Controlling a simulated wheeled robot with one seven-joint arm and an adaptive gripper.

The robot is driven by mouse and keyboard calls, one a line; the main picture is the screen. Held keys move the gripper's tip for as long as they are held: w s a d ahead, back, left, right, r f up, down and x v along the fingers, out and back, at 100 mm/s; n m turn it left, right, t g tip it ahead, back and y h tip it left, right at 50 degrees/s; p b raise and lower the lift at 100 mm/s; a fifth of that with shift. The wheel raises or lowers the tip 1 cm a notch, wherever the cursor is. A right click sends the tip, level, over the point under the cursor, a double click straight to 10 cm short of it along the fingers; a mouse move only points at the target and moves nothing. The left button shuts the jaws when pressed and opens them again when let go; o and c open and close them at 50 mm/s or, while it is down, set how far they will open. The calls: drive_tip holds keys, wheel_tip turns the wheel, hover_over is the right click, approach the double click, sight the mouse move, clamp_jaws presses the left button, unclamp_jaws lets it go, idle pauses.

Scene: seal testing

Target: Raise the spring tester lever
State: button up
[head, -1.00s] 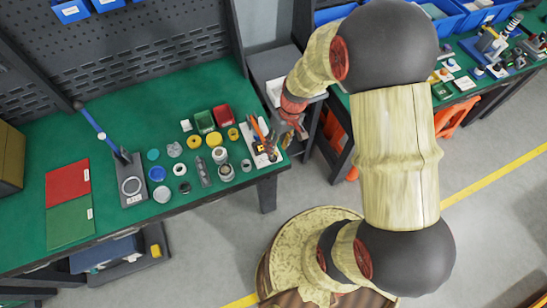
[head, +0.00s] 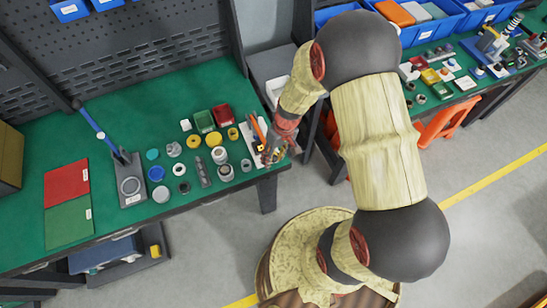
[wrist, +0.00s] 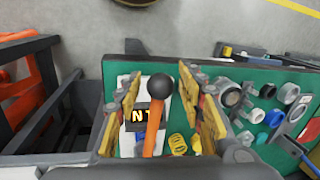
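The spring tester (head: 249,131) is a pale unit with an orange lever (head: 257,128), near the right end of the green bench in the head view. In the wrist view the tester (wrist: 125,148) shows a dark display with orange characters. Its orange lever (wrist: 153,135) ends in a black ball knob (wrist: 162,84). My gripper (wrist: 160,98) is open, with its yellow-padded fingers on either side of the knob and lever in that picture. I cannot tell whether they touch it. In the head view my gripper (head: 271,150) partly hides the tester.
A second device with a blue lever (head: 94,122) stands at the left of the green bench (head: 120,92). Several rings, cups and small bins (head: 204,121) crowd the bench beside the tester. A yellow spring (wrist: 177,144) lies near it. A grey cabinet (head: 272,68) stands behind.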

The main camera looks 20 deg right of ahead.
clamp_jaws()
idle(0.7)
